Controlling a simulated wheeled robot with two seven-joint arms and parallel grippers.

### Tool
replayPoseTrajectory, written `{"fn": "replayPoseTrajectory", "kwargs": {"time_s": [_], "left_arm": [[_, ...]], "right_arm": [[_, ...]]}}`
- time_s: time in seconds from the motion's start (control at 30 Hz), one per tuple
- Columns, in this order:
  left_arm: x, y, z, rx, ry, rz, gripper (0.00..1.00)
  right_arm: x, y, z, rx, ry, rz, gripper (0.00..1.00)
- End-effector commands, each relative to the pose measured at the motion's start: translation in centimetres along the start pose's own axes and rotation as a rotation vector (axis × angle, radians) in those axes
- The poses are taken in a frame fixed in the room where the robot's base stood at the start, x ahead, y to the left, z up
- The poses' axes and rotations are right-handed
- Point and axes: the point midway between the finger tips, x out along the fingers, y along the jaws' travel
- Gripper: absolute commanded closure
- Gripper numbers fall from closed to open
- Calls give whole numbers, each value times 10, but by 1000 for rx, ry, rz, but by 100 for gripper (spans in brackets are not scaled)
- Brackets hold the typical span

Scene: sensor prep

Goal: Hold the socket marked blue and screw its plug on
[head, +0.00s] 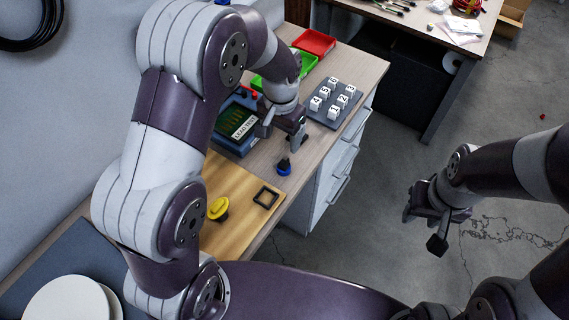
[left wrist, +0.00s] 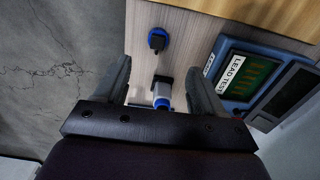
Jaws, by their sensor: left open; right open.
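A blue round piece with a black top, which looks like the plug (head: 284,168), stands on the bench near its front edge. It also shows in the left wrist view (left wrist: 157,41), beyond my fingertips. A pale cylinder with blue marking and a black part, which looks like the socket (left wrist: 162,93), lies between the fingers of my left gripper (left wrist: 162,75). The fingers are apart, with gaps on both sides of it. In the head view my left gripper (head: 290,136) hides this piece. My right gripper (head: 428,219) is open and empty, over the floor right of the bench.
A tester marked LEAD TEST (head: 237,125) stands left of my left gripper. A dark tray of numbered white blocks (head: 318,112), a green bin (head: 307,63) and a red bin (head: 315,41) are behind. A yellow piece (head: 218,208) and black square frame (head: 265,197) lie on a wooden board.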

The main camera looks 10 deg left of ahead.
Motion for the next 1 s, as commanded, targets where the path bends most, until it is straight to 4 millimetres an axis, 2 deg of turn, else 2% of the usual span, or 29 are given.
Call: {"fn": "replayPoseTrajectory", "kwargs": {"time_s": [0.2, 0.33, 0.47, 0.77, 0.87, 1.0], "left_arm": [[41, 0, 2, -1, -6, 1, 31], [60, 1, 1, -1, -3, 1, 31], [69, 1, 1, -1, -1, 0, 31], [70, 1, 1, -1, -1, 0, 31], [79, 3, 1, 0, -4, 1, 31], [103, 7, 1, -1, -4, 1, 31]], "right_arm": [[-6, 0, -1, 0, 0, 0, 57], [-8, 0, -1, 0, 0, 0, 57], [-8, 0, -1, 0, 0, 0, 57], [-8, 0, -1, 0, 0, 0, 57], [-14, 0, -2, 0, 0, 0, 57], [-20, 0, -3, 0, 1, 0, 57]]}}
